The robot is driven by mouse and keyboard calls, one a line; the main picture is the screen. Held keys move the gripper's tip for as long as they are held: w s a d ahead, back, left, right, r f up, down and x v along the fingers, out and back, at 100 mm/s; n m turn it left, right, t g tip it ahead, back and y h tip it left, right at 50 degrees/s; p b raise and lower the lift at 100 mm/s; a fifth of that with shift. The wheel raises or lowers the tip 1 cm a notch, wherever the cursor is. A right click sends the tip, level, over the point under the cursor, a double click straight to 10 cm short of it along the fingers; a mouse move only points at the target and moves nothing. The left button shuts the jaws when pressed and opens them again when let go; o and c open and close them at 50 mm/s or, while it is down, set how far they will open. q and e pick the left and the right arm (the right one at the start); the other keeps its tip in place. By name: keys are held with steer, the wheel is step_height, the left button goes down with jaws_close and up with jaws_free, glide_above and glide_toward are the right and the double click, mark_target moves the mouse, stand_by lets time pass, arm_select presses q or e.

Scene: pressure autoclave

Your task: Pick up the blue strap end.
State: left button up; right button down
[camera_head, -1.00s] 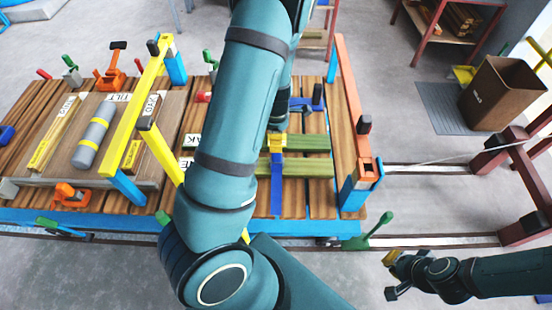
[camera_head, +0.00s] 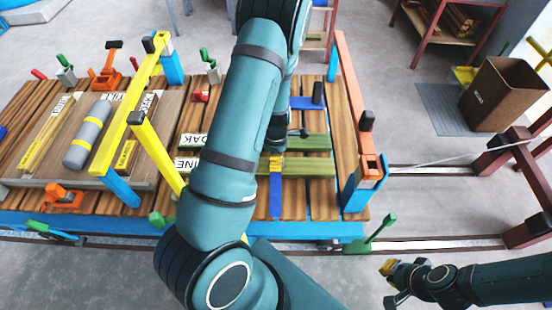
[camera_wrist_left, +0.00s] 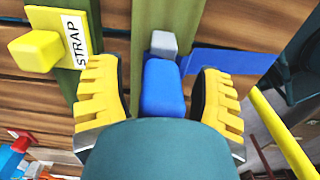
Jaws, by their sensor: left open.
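The blue strap end (camera_wrist_left: 162,88) is a rounded blue block in the left wrist view, beside a small grey block (camera_wrist_left: 164,44). A flat blue strap (camera_wrist_left: 225,61) runs to the right from there. My left gripper (camera_wrist_left: 158,75) is open, with one yellow finger on each side of the blue end and visible gaps. In the head view my left arm covers most of that gripper; a blue strap (camera_head: 276,197) hangs over the green boards there. My right gripper (camera_head: 390,282) is low at the right, away from the table; its opening is unclear.
A yellow block (camera_wrist_left: 35,50) with a STRAP label (camera_wrist_left: 75,38) sits left of the gripper. Green boards (camera_head: 310,168) lie on the slatted table. An orange bar (camera_head: 352,95) edges the right side. A yellow frame (camera_head: 125,115) and grey cylinder (camera_head: 87,135) are left.

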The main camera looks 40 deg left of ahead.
arm_select(q)
steer(key=shift+r, duration=0.1)
jaws_close()
